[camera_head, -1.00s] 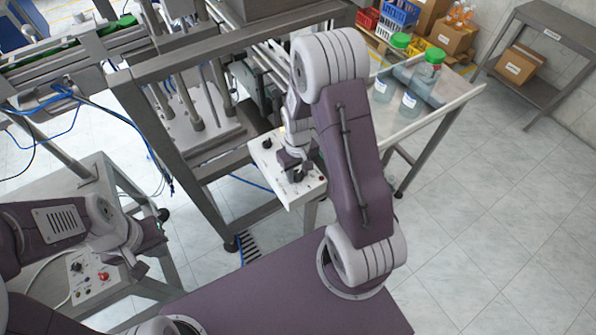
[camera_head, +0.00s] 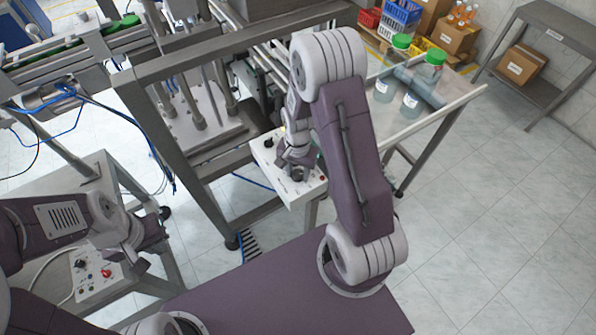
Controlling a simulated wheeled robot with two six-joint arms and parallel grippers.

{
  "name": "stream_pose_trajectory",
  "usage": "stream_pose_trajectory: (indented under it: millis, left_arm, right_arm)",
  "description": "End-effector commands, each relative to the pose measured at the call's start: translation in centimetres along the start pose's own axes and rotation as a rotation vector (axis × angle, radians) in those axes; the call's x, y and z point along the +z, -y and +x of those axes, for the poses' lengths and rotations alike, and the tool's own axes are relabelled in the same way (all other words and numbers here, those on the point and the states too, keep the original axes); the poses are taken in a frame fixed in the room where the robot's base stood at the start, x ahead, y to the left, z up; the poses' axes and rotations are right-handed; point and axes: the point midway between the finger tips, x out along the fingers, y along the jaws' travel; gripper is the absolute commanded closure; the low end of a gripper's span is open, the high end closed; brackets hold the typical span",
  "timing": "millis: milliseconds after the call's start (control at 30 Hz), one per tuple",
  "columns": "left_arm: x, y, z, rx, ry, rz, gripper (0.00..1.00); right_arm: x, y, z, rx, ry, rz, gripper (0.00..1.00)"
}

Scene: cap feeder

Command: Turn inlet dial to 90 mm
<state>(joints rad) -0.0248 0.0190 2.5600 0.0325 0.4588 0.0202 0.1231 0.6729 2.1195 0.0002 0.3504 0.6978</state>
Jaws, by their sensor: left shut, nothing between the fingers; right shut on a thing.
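A white control box (camera_head: 265,158) stands at the front corner of the machine frame. My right gripper (camera_head: 297,174) points down onto its top and is shut on a dark dial, which the fingers mostly hide. I cannot read its scale or any marking from here. Another black knob (camera_head: 268,143) shows at the box's far left corner, and a small red button (camera_head: 321,179) at its right edge.
A second white panel (camera_head: 90,293) with a red knob (camera_head: 106,273) sits at lower left, close to my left arm. Blue cables hang from the machine frame (camera_head: 155,120). The floor at right is clear.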

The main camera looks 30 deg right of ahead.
Motion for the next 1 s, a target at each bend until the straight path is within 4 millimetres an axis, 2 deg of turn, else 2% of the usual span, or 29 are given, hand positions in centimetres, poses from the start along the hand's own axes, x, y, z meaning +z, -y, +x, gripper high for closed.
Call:
stream_pose_trajectory:
  millis: [400,933,967,1000]
  left_arm:
    - [-0.02,0.00,-0.17,0.000,0.000,0.000,1.00]
    - [-0.02,0.00,-0.18,0.000,0.000,0.000,1.00]
    - [-0.02,0.00,-0.18,0.000,0.000,0.000,1.00]
    - [-0.02,0.00,-0.18,0.000,0.000,0.000,1.00]
  right_arm:
    - [-0.23,0.22,-0.14,-0.005,-0.006,0.159,1.00]
    - [-0.26,0.24,-0.15,-0.006,-0.007,0.177,1.00]
    - [-0.26,0.24,-0.16,-0.006,-0.007,0.177,0.53]
    - [-0.26,0.24,-0.15,-0.006,-0.007,0.177,0.42]
